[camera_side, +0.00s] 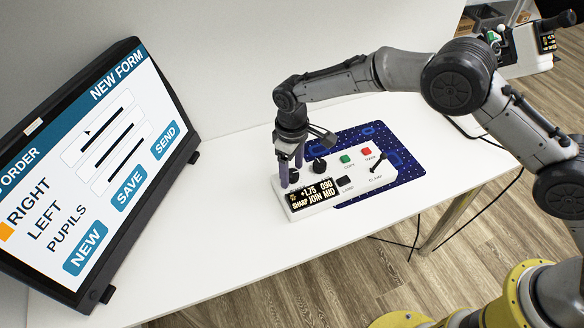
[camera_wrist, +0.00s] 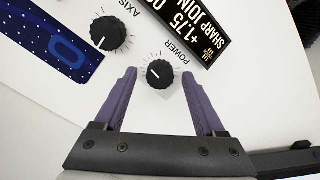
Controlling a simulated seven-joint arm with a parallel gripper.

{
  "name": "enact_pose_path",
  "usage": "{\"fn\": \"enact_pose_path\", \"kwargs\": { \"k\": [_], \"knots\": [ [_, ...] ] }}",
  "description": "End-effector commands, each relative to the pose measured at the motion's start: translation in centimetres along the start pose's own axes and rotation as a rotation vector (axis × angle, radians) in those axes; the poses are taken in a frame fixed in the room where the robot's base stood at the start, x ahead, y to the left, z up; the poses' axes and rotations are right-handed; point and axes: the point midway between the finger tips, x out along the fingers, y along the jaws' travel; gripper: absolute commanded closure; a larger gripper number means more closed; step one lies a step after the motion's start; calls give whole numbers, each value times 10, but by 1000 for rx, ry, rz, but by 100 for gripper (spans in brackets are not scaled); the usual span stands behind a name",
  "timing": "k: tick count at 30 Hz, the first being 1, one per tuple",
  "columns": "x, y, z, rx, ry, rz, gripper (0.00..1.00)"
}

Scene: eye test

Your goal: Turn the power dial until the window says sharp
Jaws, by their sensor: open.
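The power dial (camera_wrist: 160,73) is a small black knurled knob with a white mark, on a white console (camera_side: 330,199). The display window (camera_side: 314,192) reads "+1.75 090" and "SHARP JOIN MID" in the side view. It shows partly in the wrist view (camera_wrist: 192,28), with "SHARP JOIN" readable. My gripper (camera_wrist: 159,73) is open, its purple fingertips on either side of the power dial with a visible gap at each side. In the side view my gripper (camera_side: 291,175) points down at the console's left end, and its fingers partly hide the dial.
The black axis dial (camera_wrist: 105,33) is close to the power dial. A green button (camera_side: 346,158), red button (camera_side: 366,151), black lamp switch (camera_side: 343,181) and clamp lever (camera_side: 378,161) are further right. A patterned blue mat (camera_side: 405,165) lies under the console. A monitor (camera_side: 100,160) stands left.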

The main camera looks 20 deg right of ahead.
Motion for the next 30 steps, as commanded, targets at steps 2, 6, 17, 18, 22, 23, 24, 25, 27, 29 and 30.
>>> {"fn": "enact_pose_path", "kwargs": {
  "k": [2,6,17,18,22,23,24,25,27,29,30],
  "knots": [
    [0,0,0,0,-1,0,28],
    [-5,0,0,0,0,0,28],
    [-71,0,-1,0,4,1,28],
    [-80,0,-1,0,5,1,28],
    [-105,0,-1,0,4,1,28],
    [-110,0,0,0,3,0,28],
    [-116,0,0,0,3,0,28],
    [-120,0,0,0,2,0,28],
    [-128,0,-1,0,3,0,28],
    [-133,0,0,0,1,0,28],
    [-135,0,0,0,1,0,28]
  ]
}}
